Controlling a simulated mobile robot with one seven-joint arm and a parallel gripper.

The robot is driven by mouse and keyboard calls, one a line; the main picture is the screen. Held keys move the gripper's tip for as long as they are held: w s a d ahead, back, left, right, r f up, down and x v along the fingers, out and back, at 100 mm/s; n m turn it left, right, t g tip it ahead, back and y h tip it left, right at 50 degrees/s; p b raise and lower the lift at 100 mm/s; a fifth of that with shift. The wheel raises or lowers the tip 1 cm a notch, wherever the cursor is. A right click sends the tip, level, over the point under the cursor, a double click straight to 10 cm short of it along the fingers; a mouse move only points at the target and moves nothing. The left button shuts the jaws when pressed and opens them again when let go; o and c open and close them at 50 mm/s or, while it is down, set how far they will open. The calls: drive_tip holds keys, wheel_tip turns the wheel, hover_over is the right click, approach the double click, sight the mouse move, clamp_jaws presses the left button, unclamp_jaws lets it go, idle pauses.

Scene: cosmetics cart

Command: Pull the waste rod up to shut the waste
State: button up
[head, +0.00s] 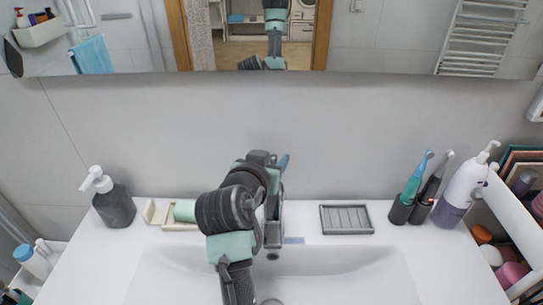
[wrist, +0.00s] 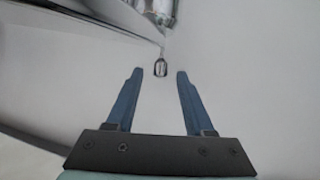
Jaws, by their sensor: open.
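The waste rod (wrist: 160,67) shows in the wrist view as a thin rod with a small dark-rimmed knob at its end. My gripper (wrist: 157,74) is open, with one blue finger on each side of the knob in the picture. I see a gap on both sides and cannot tell how far beyond the fingertips the knob lies. In the head view my arm and gripper (head: 283,162) are behind the faucet and hide the rod. The grey faucet (head: 273,235) stands at the back of the basin; chrome parts of it (wrist: 115,12) cross the top of the wrist view.
The white basin (head: 350,275) lies in front, with its drain (head: 271,301) partly visible. A soap dispenser (head: 113,204) and cream tray (head: 160,214) stand left. A grey soap dish (head: 346,219), toothbrush holders (head: 401,211) and pump bottle (head: 459,195) stand right. The wall is close behind.

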drive_tip(key=shift+w+f, duration=0.1)
drive_tip(key=shift+w, duration=0.15)
clamp_jaws()
idle(1.4)
